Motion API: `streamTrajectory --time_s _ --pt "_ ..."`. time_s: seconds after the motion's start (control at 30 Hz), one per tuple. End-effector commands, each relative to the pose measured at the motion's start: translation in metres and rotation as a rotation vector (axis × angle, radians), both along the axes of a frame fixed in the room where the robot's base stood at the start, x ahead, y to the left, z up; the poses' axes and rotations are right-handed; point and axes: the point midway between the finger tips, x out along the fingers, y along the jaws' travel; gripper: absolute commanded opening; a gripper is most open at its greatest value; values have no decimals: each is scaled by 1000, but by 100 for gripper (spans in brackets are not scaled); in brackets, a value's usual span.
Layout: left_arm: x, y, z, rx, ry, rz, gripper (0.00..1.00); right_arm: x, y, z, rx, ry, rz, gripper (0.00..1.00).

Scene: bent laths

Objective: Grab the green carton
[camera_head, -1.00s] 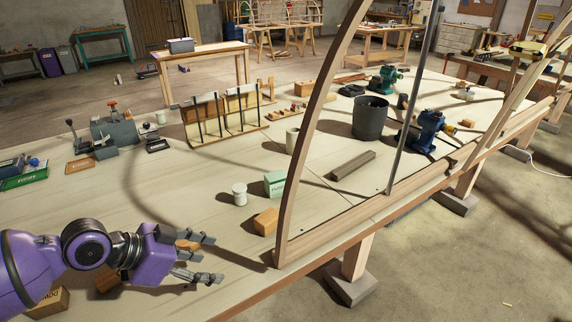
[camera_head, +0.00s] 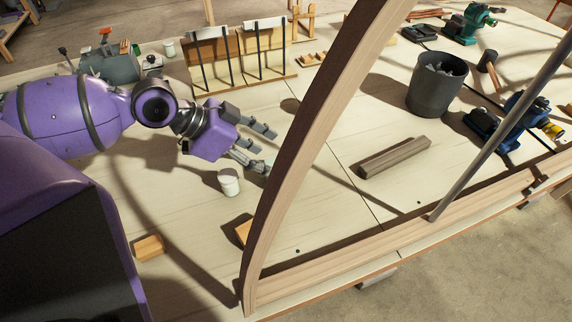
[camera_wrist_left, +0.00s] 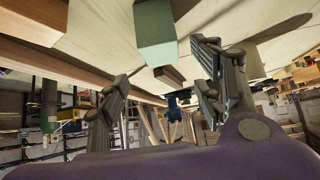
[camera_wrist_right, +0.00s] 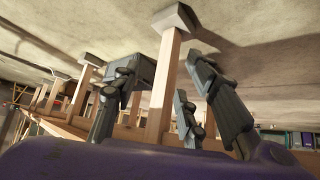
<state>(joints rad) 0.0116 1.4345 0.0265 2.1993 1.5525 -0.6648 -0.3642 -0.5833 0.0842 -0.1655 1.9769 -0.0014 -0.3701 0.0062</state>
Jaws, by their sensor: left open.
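The green carton (camera_wrist_left: 155,32) shows at the top middle of the left wrist view, ahead of the fingers and across the gap between them. In the head view only a pale green sliver of it (camera_head: 257,165) shows by the fingers; the fingers and the curved lath hide the rest. My left gripper (camera_head: 269,150) is open, its fingers spread beside the carton; I cannot tell whether they touch it. My right gripper (camera_wrist_right: 160,92) shows only in its own wrist view, fingers apart and empty, with table legs and floor beyond.
The curved wooden lath (camera_head: 315,125) rises just right of the left gripper. A white jar (camera_head: 229,183) stands just below the fingers. Wooden blocks (camera_head: 149,248) lie nearer. A dark bucket (camera_head: 436,85) and a brown bar (camera_head: 394,157) are to the right.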

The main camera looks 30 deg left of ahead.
Motion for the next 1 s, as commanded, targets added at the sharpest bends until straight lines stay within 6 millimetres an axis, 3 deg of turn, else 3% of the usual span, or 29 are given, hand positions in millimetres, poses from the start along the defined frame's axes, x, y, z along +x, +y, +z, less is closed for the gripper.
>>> streamTrajectory --time_s 0.13,0.4,0.77,1.0 --pt "7 -8 -15 -1 3 -1 61 -9 -1 -11 -1 17 -7 40" --pt "25 -21 -45 -4 0 0 61 -7 -2 -16 -4 13 -9 40" --pt "30 -27 -52 1 -1 0 61 5 -1 -12 -4 -7 -2 40" --pt "30 -27 -52 1 -1 0 33 1 -2 -15 -5 2 -2 40"
